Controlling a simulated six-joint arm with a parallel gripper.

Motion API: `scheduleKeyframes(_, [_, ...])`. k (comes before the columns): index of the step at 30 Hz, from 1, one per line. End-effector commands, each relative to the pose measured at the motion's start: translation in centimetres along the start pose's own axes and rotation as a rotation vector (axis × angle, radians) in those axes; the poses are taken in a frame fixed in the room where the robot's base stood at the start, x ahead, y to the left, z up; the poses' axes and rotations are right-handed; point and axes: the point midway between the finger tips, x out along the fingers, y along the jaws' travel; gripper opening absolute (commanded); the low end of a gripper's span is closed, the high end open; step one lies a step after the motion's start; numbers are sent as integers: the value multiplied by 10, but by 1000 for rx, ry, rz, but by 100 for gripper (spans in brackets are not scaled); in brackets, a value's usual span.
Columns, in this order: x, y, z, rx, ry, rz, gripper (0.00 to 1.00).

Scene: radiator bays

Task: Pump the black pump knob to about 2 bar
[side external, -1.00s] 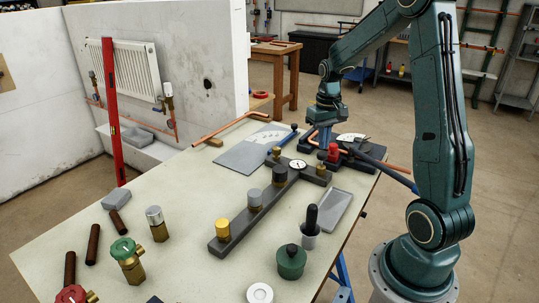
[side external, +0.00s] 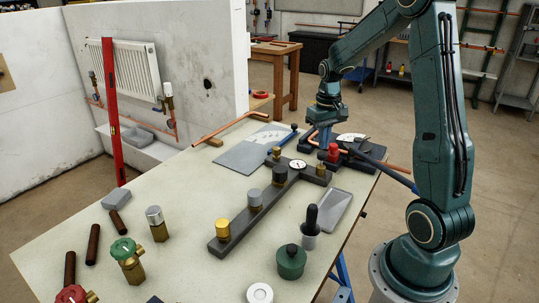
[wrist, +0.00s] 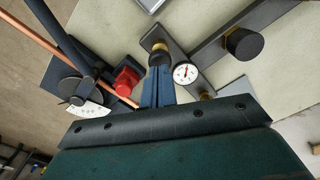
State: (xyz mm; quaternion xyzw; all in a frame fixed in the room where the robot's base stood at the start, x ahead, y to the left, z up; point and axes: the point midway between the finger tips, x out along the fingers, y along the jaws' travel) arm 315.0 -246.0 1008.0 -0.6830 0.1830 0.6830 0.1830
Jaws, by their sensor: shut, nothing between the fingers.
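I cannot tell for sure which part is the pump knob. A tall black knob (side external: 311,217) stands upright on a grey base at the table's right front. A dark knob (side external: 279,172) sits on the long bar near the gauge; it also shows in the wrist view (wrist: 243,44). The round white pressure gauge (side external: 297,164) sits between brass fittings and shows in the wrist view (wrist: 185,73); its scale is too small to read. My gripper (wrist: 159,74) is shut and empty, its blue fingers appearing beside the gauge. In the side view it is at the table's far end (side external: 323,146).
A red knob (wrist: 127,79) on a dark block is close to my fingers. Copper pipe and a dark bar (side external: 375,166) are nearby. Gold (side external: 223,229) and grey (side external: 254,197) caps stand along the bar. A grey tray (side external: 335,211) and green pot (side external: 291,262) are at right.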

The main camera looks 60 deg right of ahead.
Motion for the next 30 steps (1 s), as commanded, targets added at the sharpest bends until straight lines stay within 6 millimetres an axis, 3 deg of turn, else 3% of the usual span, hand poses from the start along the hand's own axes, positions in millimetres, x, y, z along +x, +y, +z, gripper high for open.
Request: scheduleKeyframes(30, [16,0,0,0,-1,0,0])
